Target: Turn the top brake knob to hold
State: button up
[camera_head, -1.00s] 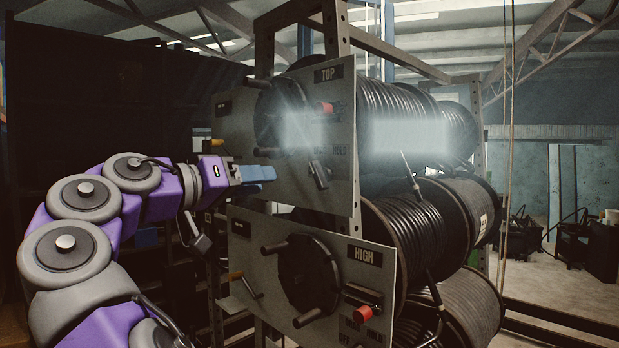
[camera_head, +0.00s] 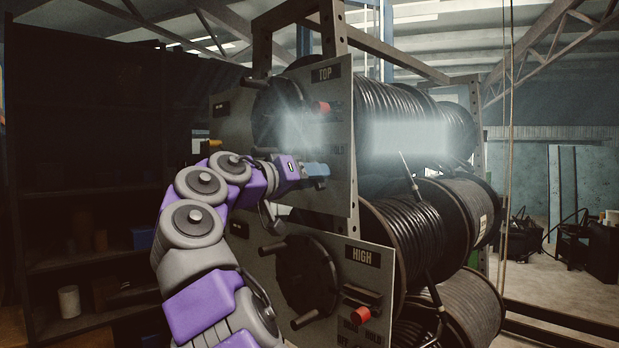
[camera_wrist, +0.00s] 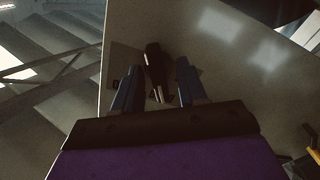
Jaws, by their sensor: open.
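The top panel (camera_head: 340,190), a grey plate labelled TOP, faces me at upper centre in the head view. Its lower lettering shows only in part behind my gripper; HOLD is partly readable. My gripper (camera_head: 318,171) is at the panel's lower right, over the spot of the top brake knob, which it hides in the head view. In the wrist view, the dark elongated brake knob (camera_wrist: 155,70) lies between the two blue fingers of my open gripper (camera_wrist: 157,68). Gaps show on both sides of the knob. I cannot tell its exact setting.
Below, the HIGH panel (camera_head: 345,275) carries a dark crank wheel (camera_head: 305,275) and another red knob (camera_head: 360,315). Hose reels (camera_head: 415,235) stand behind the panels. Dark shelves (camera_head: 90,200) are at left.

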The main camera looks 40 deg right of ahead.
jog(key=c, duration=0.7)
jog(key=shift+f, duration=0.1)
jog(key=shift+f+m+b, duration=0.1)
jog(key=shift+m+b, duration=0.4)
jog(key=shift+m, duration=5.3)
